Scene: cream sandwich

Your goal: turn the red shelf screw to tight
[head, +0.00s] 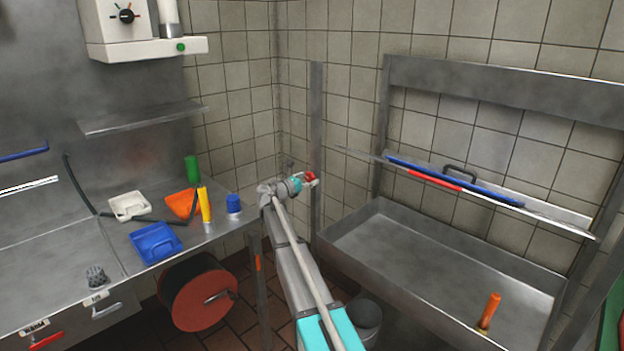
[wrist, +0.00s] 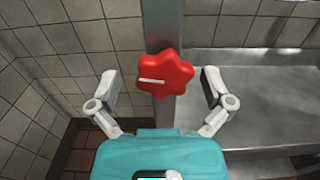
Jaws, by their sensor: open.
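The red shelf screw (wrist: 172,66) is a star-shaped knob on a grey metal upright, in the middle of the wrist view. A short white mark on its face lies almost level, running from near the middle to the left edge. In the head view the screw (head: 311,176) is small, at the end of my arm. My gripper (wrist: 159,76) is open, one finger on each side of the screw, with a visible gap on both sides. In the head view my gripper (head: 298,183) is at the upright, partly hidden by my wrist.
The metal upright (head: 317,110) stands near the tiled corner. Right of it are a sloping shelf (head: 565,217) with blue and red long items and a steel basin (head: 430,255). A steel counter (head: 215,232) with scoops and bottles is left. A red reel (head: 197,292) hangs below it.

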